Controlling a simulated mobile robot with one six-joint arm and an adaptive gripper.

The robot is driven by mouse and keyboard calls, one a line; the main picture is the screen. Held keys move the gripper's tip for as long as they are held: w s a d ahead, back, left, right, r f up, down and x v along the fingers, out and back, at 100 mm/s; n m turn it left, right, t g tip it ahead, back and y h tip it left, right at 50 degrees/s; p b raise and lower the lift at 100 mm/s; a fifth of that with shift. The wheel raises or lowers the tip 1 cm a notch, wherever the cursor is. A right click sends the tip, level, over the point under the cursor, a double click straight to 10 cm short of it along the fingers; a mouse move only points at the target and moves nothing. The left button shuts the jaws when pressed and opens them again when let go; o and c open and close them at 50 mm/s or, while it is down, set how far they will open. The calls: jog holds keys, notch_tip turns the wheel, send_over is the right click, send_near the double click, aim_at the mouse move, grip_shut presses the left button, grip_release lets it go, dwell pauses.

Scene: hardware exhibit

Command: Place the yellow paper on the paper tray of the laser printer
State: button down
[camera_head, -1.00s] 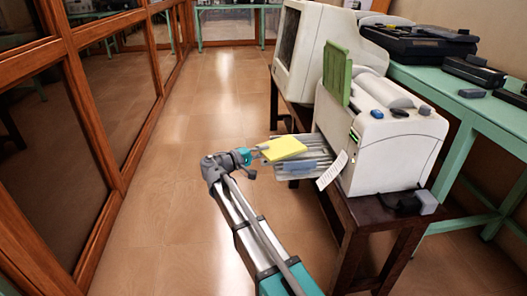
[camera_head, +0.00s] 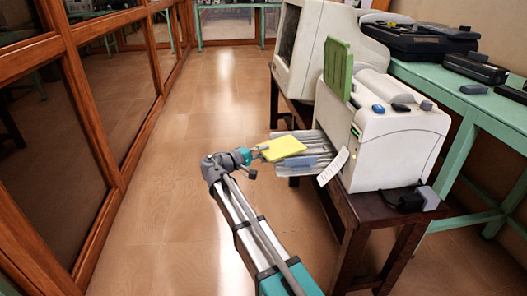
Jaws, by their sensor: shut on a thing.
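The yellow paper (camera_head: 285,148) is a small flat yellow stack at the end of my arm. My gripper (camera_head: 262,151) is shut on its left edge, though its fingers are small in this view. The laser printer (camera_head: 392,145) is a white box on a dark stand, with a green panel upright on its left side. Its grey slatted paper tray (camera_head: 305,168) sticks out to the left. The yellow paper lies over the tray's left part and hides some of it. I cannot tell whether the paper touches the tray.
A white monitor (camera_head: 311,55) stands behind the printer on the dark wooden stand (camera_head: 372,215). A printed strip (camera_head: 333,167) hangs at the printer's front. A green table (camera_head: 450,95) with black devices is at right. The floor at left is clear, up to a wood-framed glass partition (camera_head: 80,130).

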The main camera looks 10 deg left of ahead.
jog(key=shift+f+b, duration=0.45)
jog(key=shift+f, duration=0.05)
jog(key=c, duration=0.6)
grip_release()
jog(key=shift+v, duration=3.75)
